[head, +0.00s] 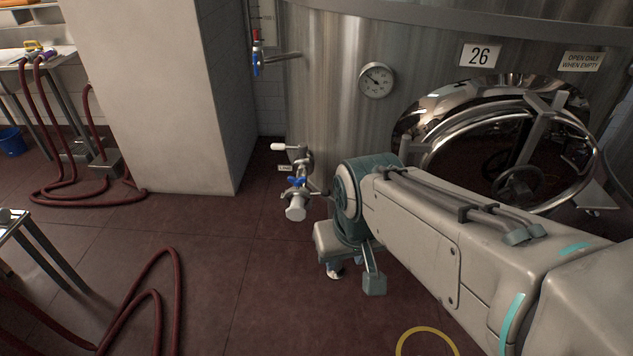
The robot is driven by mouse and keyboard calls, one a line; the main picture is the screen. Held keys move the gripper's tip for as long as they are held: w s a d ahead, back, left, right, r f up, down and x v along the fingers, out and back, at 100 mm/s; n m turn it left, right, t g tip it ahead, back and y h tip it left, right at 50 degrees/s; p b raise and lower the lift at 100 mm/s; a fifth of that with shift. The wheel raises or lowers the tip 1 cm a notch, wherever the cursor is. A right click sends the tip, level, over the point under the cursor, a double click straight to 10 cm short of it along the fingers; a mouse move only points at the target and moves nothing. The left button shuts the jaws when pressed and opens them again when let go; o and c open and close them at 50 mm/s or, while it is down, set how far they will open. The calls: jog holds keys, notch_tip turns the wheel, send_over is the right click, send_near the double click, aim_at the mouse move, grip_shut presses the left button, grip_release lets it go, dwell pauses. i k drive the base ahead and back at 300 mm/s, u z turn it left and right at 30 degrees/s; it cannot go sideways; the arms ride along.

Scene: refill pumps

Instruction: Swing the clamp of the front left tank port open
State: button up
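A steel port with a blue wing-nut clamp (297,181) and a pale round end (296,211) sticks out low on the front left of the tank (335,130). A white-tipped handle (279,147) sits above it. The clamp looks closed around the joint, but it is small. My gripper (368,278) hangs right of and below this port, apart from it.
The round manway (510,150) and a gauge (376,80) are on the tank. A pale pillar (150,90) stands left. Red hoses (165,290) lie on the floor at left, and a yellow ring (427,335) at the bottom. Floor left of the port is clear.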

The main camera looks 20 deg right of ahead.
aim_at(323, 193)
jog(key=u, duration=0.35)
jog(key=i, duration=1)
jog(key=z, duration=0.45)
